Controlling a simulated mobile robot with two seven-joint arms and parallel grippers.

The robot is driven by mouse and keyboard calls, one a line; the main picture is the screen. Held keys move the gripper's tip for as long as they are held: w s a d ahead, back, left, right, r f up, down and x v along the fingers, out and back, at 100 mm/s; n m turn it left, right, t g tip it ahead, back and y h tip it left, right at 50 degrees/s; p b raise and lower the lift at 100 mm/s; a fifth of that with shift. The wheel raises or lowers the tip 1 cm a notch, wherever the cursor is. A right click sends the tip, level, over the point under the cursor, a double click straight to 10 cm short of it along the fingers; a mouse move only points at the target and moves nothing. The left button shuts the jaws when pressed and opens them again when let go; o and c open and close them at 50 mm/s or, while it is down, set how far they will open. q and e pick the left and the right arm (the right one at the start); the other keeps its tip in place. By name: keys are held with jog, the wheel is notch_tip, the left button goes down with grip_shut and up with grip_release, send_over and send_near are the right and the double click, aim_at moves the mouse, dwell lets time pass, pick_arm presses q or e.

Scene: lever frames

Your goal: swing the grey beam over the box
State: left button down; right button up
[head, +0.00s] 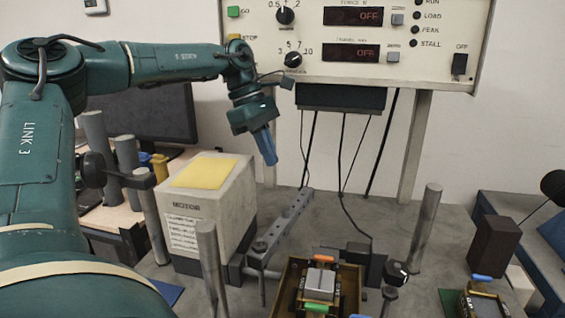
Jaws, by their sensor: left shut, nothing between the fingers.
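The beam does not reach over this box. A pale box marked MOTOR (222,212), with a yellow pad on top, stands left of the beam. My left gripper (265,148) is shut and empty, with blue fingers pointing down, above and behind the beam, apart from it.
Upright grey posts stand at the front left (211,268) and right (425,228). A control panel (370,40) hangs behind, with cables dropping to the bench. A dark block (494,247) stands at the right.

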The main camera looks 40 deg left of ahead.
pick_arm(q)
jog(key=s+x, duration=0.1)
jog(key=x, duration=0.7)
jog(key=shift+w+f+p, duration=0.3)
jog(key=shift+w+p, duration=0.05)
jog(key=shift+w, duration=0.1)
pick_arm(e)
jog(key=shift+s+d, duration=0.2)
jog(key=shift+d, duration=0.1)
